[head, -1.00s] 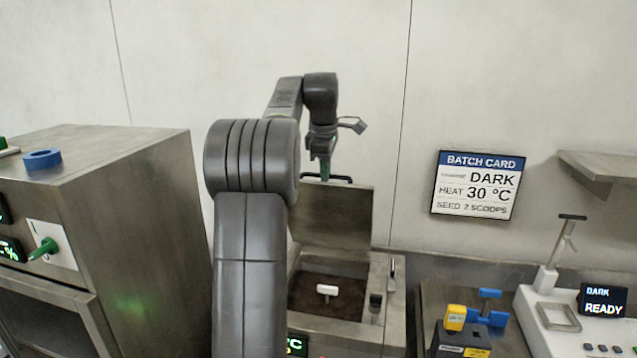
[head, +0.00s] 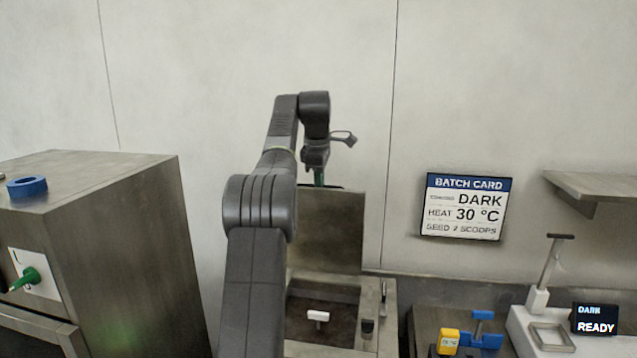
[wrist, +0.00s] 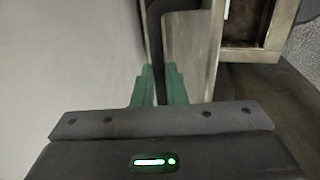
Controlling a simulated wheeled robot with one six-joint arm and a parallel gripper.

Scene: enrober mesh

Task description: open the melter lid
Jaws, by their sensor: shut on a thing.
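The melter lid (head: 330,232) is a flat steel plate standing raised, close to upright, at the back of the melter (head: 388,318). The tank below is uncovered and shows a dark brown inside. My gripper (head: 319,178) is at the lid's top edge, partly hidden by my wrist in the head view. In the wrist view my gripper's green fingers (wrist: 160,88) are shut on the lid's dark handle bar (wrist: 160,50). The lid's plate (wrist: 190,45) runs beside the handle there.
A white T-shaped piece (head: 318,316) shows in the tank. A steel cabinet (head: 110,240) with a blue ring (head: 27,187) stands on the left. On the right are a blue and yellow device (head: 475,338), a white station (head: 550,335) and a wall shelf (head: 590,185). The wall is close behind the lid.

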